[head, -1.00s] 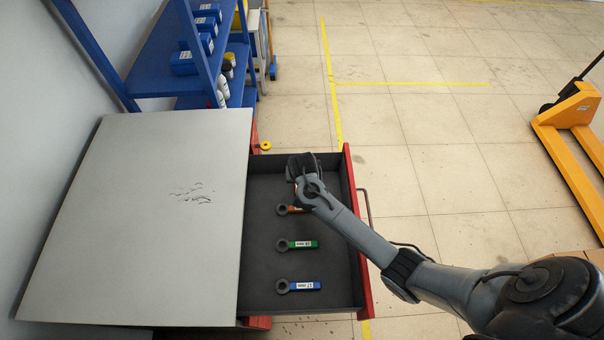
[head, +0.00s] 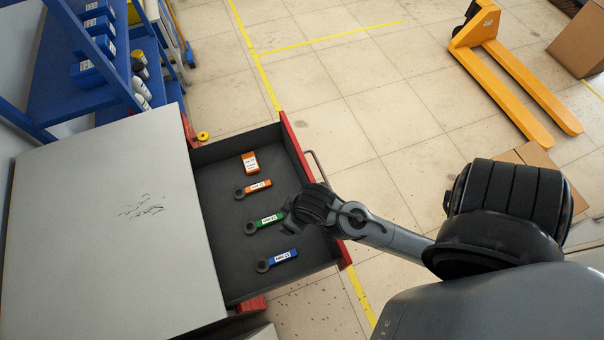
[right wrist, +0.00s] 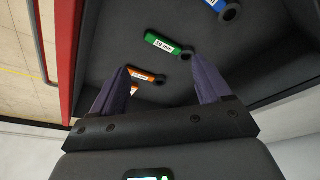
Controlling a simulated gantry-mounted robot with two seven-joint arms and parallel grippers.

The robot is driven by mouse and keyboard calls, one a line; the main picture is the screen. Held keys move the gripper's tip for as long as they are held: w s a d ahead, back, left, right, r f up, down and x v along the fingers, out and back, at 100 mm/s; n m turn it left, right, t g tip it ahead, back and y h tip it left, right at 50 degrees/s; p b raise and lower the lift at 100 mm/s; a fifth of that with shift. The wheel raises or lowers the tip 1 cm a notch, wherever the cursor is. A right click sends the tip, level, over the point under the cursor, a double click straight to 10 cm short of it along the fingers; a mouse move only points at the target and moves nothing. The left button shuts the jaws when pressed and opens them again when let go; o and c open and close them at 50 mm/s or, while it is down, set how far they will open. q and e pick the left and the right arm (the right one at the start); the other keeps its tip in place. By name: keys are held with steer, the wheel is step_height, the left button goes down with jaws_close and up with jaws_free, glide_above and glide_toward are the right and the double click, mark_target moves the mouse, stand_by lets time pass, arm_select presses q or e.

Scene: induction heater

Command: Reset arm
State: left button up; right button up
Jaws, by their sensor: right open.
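My right gripper (head: 292,222) is over the right side of the open drawer (head: 222,272), near the green tool's end. In the right wrist view its fingers (right wrist: 160,85) are apart with nothing between them. The drawer holds a tool with an orange handle (head: 258,187), a green one (head: 268,220) and a blue one (head: 282,257), each with a dark ring end. The green tool (right wrist: 160,43) and the orange tool (right wrist: 143,75) also show in the right wrist view. An orange labelled block (head: 250,163) lies at the drawer's far end. My left gripper is out of view.
The grey cabinet top (head: 110,240) at left is bare apart from dark marks. A blue shelf (head: 85,100) with boxes and bottles stands behind. The drawer's red front (head: 293,145) has a handle. A yellow pallet jack (head: 510,80) and cardboard boxes are at right; the floor between is open.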

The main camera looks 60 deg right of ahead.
steer(key=s+r, duration=0.1)
steer(key=s+r+n, duration=0.1)
steer(key=s, duration=0.1)
steer(key=shift+s+a+r, duration=0.1)
steer(key=shift+a, duration=0.3)
steer(key=shift+r, duration=0.1)
